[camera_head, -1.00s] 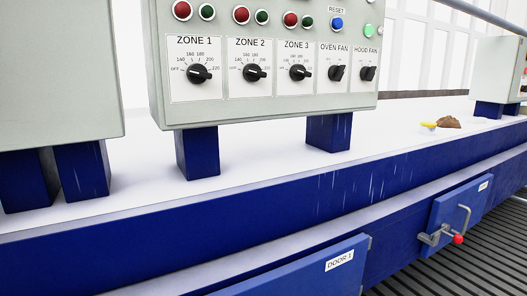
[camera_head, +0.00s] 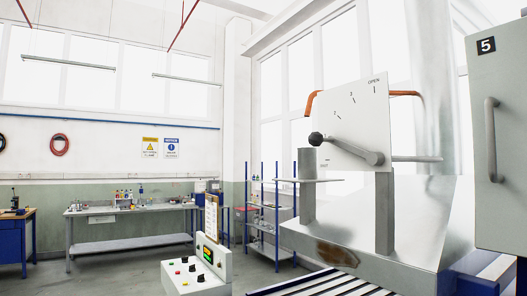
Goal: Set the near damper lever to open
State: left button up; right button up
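A damper lever (camera_head: 350,149) is mounted in front of a white dial plate (camera_head: 362,120) on the right side of the view. Its dark round knob (camera_head: 316,139) points left, near the plate's left edge and just above the small lower-left label, which appears to read SHUT. The OPEN mark is at the plate's upper right, with tick marks between. The lever's pivot is at the lower right of the plate. Only one such lever shows. Neither of my grippers is in view.
The plate stands on posts above a metal hood (camera_head: 375,255). A grey cabinet (camera_head: 505,150) marked 5, with a vertical handle, stands close at right. A control console (camera_head: 197,278) is at lower centre. A workbench (camera_head: 130,210) and blue shelving (camera_head: 272,225) stand farther back.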

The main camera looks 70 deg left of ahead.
aim_at(315, 139)
jog(key=u, duration=1.65)
